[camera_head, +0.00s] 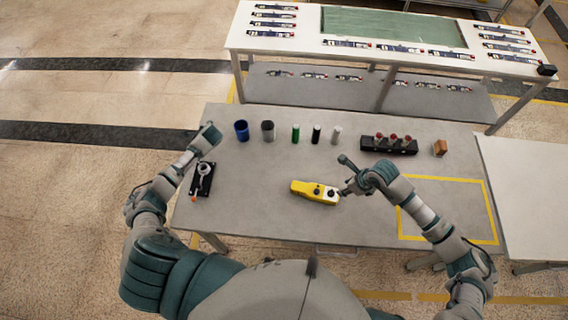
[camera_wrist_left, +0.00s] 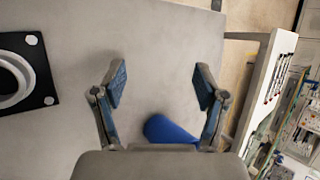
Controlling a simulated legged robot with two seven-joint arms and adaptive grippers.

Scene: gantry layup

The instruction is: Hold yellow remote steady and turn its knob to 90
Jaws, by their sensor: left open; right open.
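The yellow remote (camera_head: 310,190) lies flat on the grey table, with dark knobs on its top near the right end. A dark knob (camera_head: 318,189) shows on it; its setting is too small to read. My right gripper (camera_head: 345,176) is open at the remote's right end, close to it; I cannot tell whether it touches. My left gripper (camera_head: 213,132) is open and empty at the table's left side, away from the remote. In the left wrist view, its spread fingers (camera_wrist_left: 160,90) have bare table between them.
A blue cup (camera_head: 241,131) stands near my left gripper and also shows in the left wrist view (camera_wrist_left: 168,130). A black fixture (camera_head: 202,184) lies at the left. Several cylinders, a black holder (camera_head: 388,147) and a brown block (camera_head: 440,148) line the back. A yellow taped square (camera_head: 445,181) is empty.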

